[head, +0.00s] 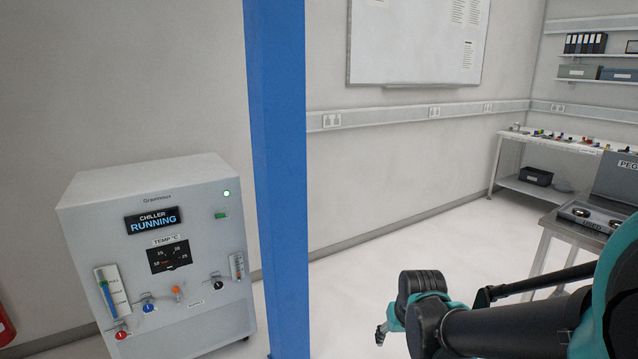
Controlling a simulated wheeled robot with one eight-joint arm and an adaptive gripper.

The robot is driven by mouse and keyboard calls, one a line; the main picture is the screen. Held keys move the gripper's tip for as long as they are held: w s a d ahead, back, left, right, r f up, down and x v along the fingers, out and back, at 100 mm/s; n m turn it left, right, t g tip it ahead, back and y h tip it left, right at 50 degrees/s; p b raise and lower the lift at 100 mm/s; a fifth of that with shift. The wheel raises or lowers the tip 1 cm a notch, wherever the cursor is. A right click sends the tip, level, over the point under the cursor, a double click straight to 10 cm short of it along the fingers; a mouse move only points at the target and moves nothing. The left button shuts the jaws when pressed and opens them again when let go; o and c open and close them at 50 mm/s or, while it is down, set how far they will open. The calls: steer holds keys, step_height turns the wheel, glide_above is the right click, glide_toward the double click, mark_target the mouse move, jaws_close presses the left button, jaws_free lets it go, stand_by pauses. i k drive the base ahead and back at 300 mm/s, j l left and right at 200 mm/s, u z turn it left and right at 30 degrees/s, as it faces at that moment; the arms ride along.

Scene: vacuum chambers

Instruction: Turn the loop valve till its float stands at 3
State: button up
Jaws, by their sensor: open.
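A grey chiller cabinet (150,230) stands at the left, with a lit display reading "CHILLER RUNNING" (152,220). Its front carries a red knob (121,335), a blue knob (148,308), an orange knob (177,292) and a black knob (217,285). A small clear flow tube (237,266) is at the right edge of the panel, above and right of the black knob. Its float and scale are too small to read, and I cannot tell which knob is the loop valve. My gripper (381,335) is open, right of the cabinet and apart from it, partly hidden by my arm.
A blue post (277,180) stands between the cabinet and my gripper. A sight tube with blue fill (105,294) is at the panel's left. A metal bench (560,225) and a white table (530,136) are at the right. The floor behind the post is clear.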

mark_target(218, 285)
steer(key=u, duration=1.25)
